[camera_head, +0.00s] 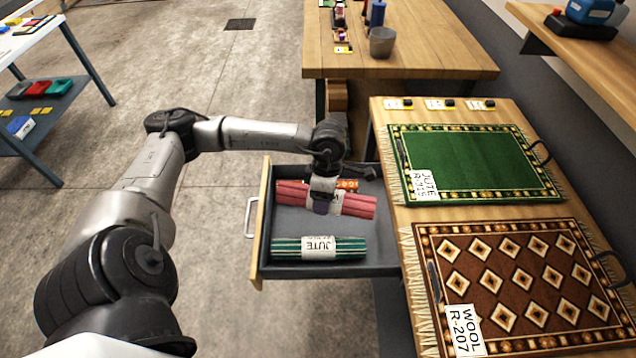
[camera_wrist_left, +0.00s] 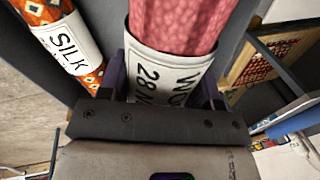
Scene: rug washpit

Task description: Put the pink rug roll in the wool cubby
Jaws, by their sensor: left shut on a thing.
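The pink rug roll (camera_head: 358,205) lies crosswise over the open drawer (camera_head: 262,215), with a white label round its middle. My left gripper (camera_head: 322,203) is shut on the roll at this label. In the left wrist view the pink roll (camera_wrist_left: 175,25) sits between the fingers, its label partly hidden and starting "WO". I cannot tell whether it touches the drawer floor. I cannot make out a wool cubby. A brown diamond rug (camera_head: 515,285) labelled WOOL R-207 lies on the bench top. My right gripper is not in view.
A green striped JUTE roll (camera_head: 345,247) lies in the drawer's near part. An orange SILK roll (camera_wrist_left: 70,40) lies beside the pink one. A green rug (camera_head: 475,160) is on the bench top.

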